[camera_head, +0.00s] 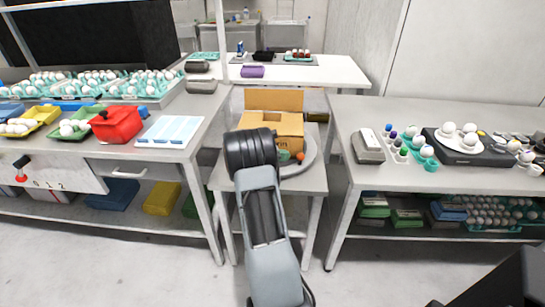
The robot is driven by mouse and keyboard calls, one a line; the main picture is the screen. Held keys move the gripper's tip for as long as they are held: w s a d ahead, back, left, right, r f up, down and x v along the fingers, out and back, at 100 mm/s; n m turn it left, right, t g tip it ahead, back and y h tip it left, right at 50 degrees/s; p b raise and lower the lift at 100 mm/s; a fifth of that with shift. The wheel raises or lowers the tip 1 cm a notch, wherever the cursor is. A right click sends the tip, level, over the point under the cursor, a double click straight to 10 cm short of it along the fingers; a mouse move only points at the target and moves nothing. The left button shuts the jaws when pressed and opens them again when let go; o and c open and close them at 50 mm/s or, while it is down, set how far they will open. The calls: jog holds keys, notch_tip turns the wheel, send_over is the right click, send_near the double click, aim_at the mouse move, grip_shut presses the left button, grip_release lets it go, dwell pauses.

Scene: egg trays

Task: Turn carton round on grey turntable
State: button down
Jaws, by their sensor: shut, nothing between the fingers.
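A brown cardboard carton (287,124) stands on the grey turntable (309,158), on a small table between two long benches. Its back flap (272,99) stands up and its top looks open. Dark print shows low on its near side. My arm reaches up from the bottom of the view, and its thick dark joint covers the carton's left front part and the turntable's left side. My gripper is hidden behind this joint, so its fingers and any contact with the carton do not show.
Small green and orange items (300,157) show beside the carton's front. The left bench (95,147) holds egg trays, a red box (117,125) and a yellow tray. The right bench (440,180) holds eggs and a dark device. Floor is free on both sides of the small table.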

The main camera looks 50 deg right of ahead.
aim_at(292, 166)
jog(key=shift+x, duration=1.9)
jog(key=shift+d, duration=0.1)
